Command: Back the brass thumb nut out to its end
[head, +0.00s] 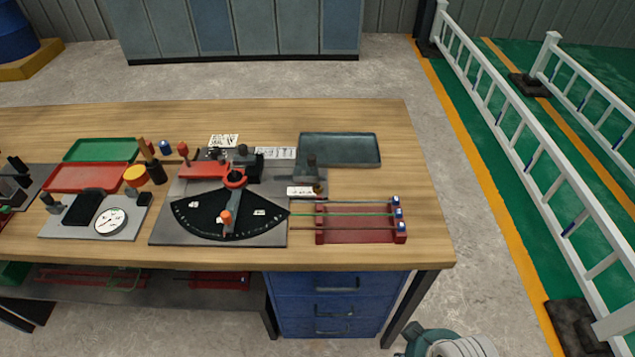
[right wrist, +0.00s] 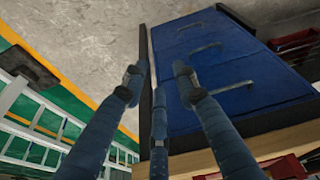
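A small brass-coloured piece (head: 319,189), which looks like the thumb nut, sits at the right end of a white label on the grey bending fixture (head: 270,236). It is too small in the head view to tell its thread or how far out it is. The fixture carries a black fan-shaped plate (head: 190,208) and a lever with an orange knob (head: 226,217). My right gripper (right wrist: 157,80) is open and empty in the right wrist view, away from the fixture, with the blue drawer cabinet (right wrist: 215,70) beyond its fingers. My left gripper is not in view.
A red rack (head: 361,236) with rods, one green, stands right of the fixture. A dark tray (head: 340,149) lies behind. A dial gauge (head: 110,222), red tray (head: 90,178) and green tray (head: 100,150) are at left. The bench's right end (head: 425,215) is clear.

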